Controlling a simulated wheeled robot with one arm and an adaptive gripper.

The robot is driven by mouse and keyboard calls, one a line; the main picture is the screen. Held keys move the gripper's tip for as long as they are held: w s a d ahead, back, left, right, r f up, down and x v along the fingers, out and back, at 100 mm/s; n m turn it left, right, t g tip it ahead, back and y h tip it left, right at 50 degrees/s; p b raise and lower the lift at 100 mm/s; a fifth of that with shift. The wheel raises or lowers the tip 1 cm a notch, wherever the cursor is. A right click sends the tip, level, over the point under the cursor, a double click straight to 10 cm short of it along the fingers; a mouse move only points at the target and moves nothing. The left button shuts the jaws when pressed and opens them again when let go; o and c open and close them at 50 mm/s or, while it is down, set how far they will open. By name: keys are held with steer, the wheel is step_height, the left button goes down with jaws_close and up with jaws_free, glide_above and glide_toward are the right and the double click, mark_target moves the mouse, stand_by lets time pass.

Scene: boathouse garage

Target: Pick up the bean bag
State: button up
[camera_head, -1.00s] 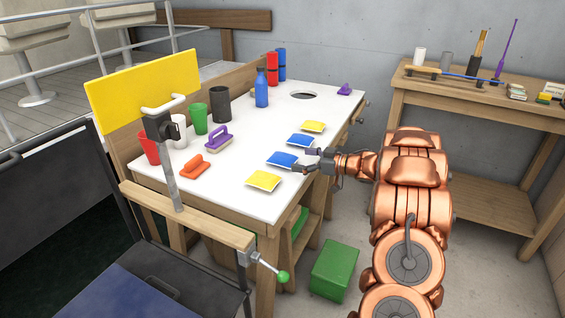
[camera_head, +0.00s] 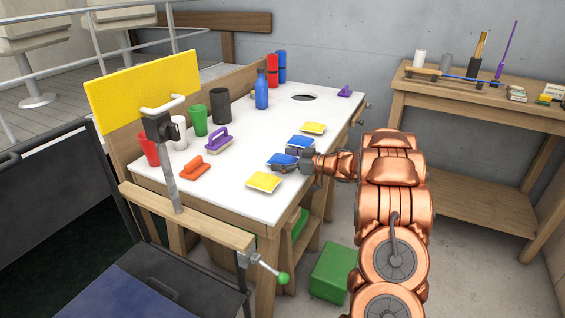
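Several bean bags lie near the right edge of the white table (camera_head: 262,205). A blue bean bag (camera_head: 281,161) lies in the middle of the row, and another blue one (camera_head: 299,141) is just behind it. A yellow bean bag (camera_head: 263,182) is nearest the front and a second yellow one (camera_head: 313,128) is farthest back. My gripper (camera_head: 293,158) reaches in from the right, with its fingers at the middle blue bag, overlapping its right part. The fingers are small and dark, so whether they are closed on the bag is unclear.
A hole (camera_head: 304,97) is at the back. A clamp with a yellow board (camera_head: 143,90) rises at the front left.

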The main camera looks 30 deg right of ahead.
steer(key=c, duration=1)
steer(key=shift+r, duration=0.1)
